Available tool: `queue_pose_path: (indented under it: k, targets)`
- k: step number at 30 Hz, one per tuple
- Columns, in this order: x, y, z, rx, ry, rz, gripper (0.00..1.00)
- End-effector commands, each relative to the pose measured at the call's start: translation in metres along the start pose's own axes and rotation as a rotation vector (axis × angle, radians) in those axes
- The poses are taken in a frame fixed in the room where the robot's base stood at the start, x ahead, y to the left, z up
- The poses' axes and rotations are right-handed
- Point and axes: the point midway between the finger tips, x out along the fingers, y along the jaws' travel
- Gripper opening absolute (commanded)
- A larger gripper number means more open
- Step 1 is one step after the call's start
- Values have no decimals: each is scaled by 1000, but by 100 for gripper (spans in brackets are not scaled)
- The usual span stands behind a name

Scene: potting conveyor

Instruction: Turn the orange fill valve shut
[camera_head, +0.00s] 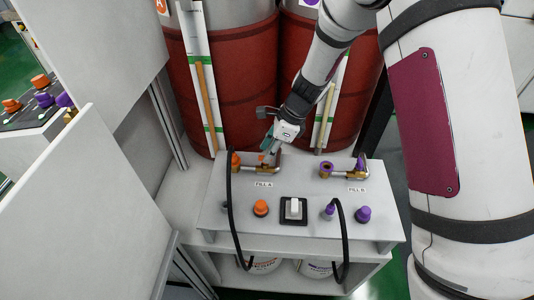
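The orange fill valve (262,157) is on the brass pipe at the back left of the white panel, above the "FILL A" label. Only a small orange part of it shows beside my gripper, so its turn angle is unclear. An orange fitting (236,160) is at the pipe's left end. My gripper (268,152) points down at the valve from behind and right, at or very close to it. The fingers are small and partly hidden. I cannot tell whether they touch the valve or how far they are apart.
The purple valve on "FILL B" (360,163) is to the right. An orange knob (260,208), a white rocker switch (293,208) and a purple knob (363,214) are in front. A black hose (230,205) arches at the left. Dark red drums (235,85) stand close behind.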

Motion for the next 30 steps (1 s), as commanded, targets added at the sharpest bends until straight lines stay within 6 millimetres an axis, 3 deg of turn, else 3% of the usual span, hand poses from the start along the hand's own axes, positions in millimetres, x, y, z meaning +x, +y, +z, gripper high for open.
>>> queue_pose_path:
  k: [6,15,16,20,30]
  targets:
    - [18,0,0,0,0,0,29]
    - [20,0,0,-1,0,-1,29]
    - [20,0,0,-1,0,-1,27]
    - [20,0,0,-1,0,-1,0]
    - [20,-1,0,-20,0,7,0]
